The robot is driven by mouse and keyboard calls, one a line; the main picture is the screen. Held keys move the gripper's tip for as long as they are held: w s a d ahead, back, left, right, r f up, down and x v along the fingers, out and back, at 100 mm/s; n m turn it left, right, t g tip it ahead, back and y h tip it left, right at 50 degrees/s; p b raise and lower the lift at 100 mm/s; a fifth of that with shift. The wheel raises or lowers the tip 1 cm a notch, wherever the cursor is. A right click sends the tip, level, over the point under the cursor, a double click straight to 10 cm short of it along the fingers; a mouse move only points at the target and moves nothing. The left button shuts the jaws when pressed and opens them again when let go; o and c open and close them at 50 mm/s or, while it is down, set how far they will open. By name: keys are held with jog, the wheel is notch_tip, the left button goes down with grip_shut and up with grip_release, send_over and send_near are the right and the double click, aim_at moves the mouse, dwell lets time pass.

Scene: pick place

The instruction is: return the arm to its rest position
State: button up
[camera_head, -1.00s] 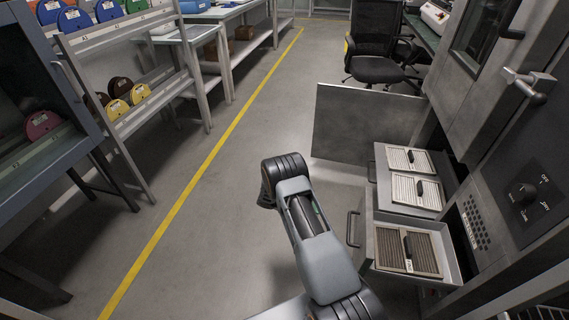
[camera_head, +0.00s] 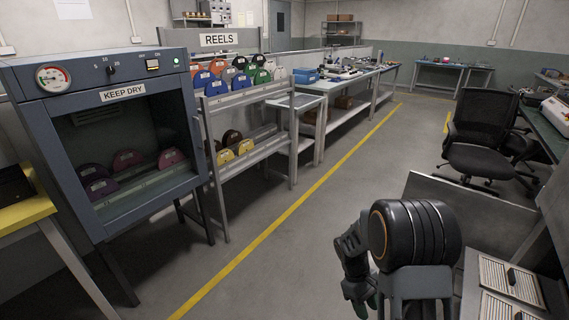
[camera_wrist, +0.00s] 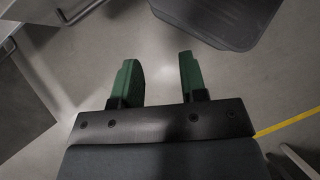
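My gripper (camera_wrist: 158,80) shows in the wrist view with its two green fingers apart and nothing between them. Bare grey floor lies beyond the fingertips. In the head view my arm is folded at the lower right, with the black wrist joint and forearm in front. A small part of my gripper shows behind the arm, low in the picture; its fingers are mostly hidden there.
A drying cabinet (camera_head: 118,90) stands at the left, beside a rack of coloured reels (camera_head: 238,75). The floor (camera_head: 290,250) in the middle is clear.

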jog(key=s+a+r+m+t+y+p, duration=0.1)
jog(key=r+p, duration=0.4)
jog(key=r, duration=0.7)
jog(key=s+a+r+m+t+y+p, duration=0.1)
jog(key=s+a+r+m+t+p, duration=0.2)
jog(key=r, duration=1)
jog(key=s+a+r+m+t+y+p, duration=0.1)
jog(key=r+t+p, duration=0.4)
jog(key=r, duration=0.8)
jog(key=s+a+m+p, duration=0.1)
jog(key=s+m+p, duration=0.1)
jog(key=p, duration=0.1)
jog(key=shift+a+p, duration=0.15)
jog(key=shift+p, duration=0.15)
